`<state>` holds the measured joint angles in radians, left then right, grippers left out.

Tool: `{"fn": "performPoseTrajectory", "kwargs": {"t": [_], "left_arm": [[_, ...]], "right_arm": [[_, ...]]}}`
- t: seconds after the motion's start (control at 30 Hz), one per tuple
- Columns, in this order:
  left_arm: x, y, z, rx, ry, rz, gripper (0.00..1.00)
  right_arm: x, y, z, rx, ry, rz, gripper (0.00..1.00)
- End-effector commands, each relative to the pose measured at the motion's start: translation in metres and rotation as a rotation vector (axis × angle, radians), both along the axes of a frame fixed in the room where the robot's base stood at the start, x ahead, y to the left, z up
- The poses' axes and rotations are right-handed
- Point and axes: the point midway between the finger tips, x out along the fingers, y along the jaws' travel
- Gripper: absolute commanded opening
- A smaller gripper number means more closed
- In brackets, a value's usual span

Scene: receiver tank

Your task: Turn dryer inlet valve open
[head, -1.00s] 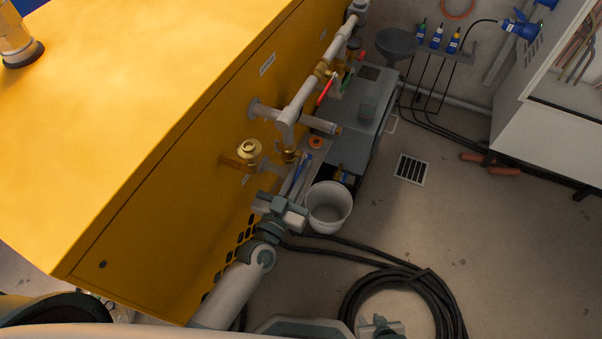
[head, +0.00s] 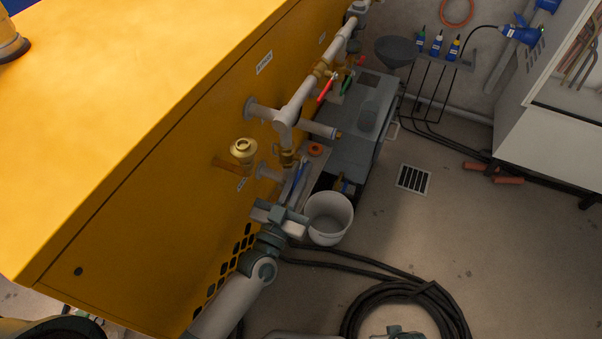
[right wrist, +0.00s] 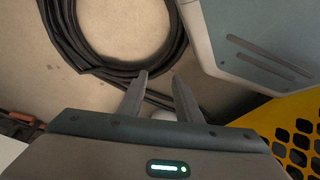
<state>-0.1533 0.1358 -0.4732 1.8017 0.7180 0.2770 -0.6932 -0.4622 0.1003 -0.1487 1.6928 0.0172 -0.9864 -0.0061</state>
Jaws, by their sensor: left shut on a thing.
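A pipe run (head: 303,98) goes along the side of the yellow housing (head: 150,140). It carries a valve with a red lever (head: 325,90) and a green lever (head: 346,86) beyond it. A slim blue handle (head: 299,177) shows lower down, beside a brass fitting (head: 287,158). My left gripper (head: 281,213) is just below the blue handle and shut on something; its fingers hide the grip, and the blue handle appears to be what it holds. Which valve is the dryer inlet I cannot read. My right gripper (right wrist: 160,95) is open and empty, pointing over the floor.
A white bucket (head: 329,218) stands right beside my left gripper. A brass-capped port (head: 243,151) sticks out of the housing. A grey unit (head: 355,115) stands behind.

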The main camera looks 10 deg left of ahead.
Motion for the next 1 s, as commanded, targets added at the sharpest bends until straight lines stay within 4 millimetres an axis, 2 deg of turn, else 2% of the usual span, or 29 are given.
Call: {"fn": "performPoseTrajectory", "kwargs": {"t": [0.07,0.1,0.57,0.77,1.0], "left_arm": [[0.0,0.001,0.001,0.0,-0.002,0.001,0.0],[0.0,0.001,0.001,0.0,-0.002,0.001,0.13],[-0.004,0.001,-0.002,0.0,0.001,0.0,0.14],[-0.022,0.007,-0.007,0.002,0.002,0.0,0.14],[-0.061,0.02,-0.018,0.002,0.002,-0.001,0.14]], "right_arm": [[0.0,0.0,0.0,0.0,0.0,0.0,0.31],[0.0,0.0,0.0,0.0,0.0,0.0,0.31],[0.0,0.0,-0.001,0.0,0.0,0.0,0.31],[0.002,0.001,0.001,0.0,0.001,0.001,0.31],[0.007,0.002,0.014,0.0,-0.005,0.001,0.31]]}}
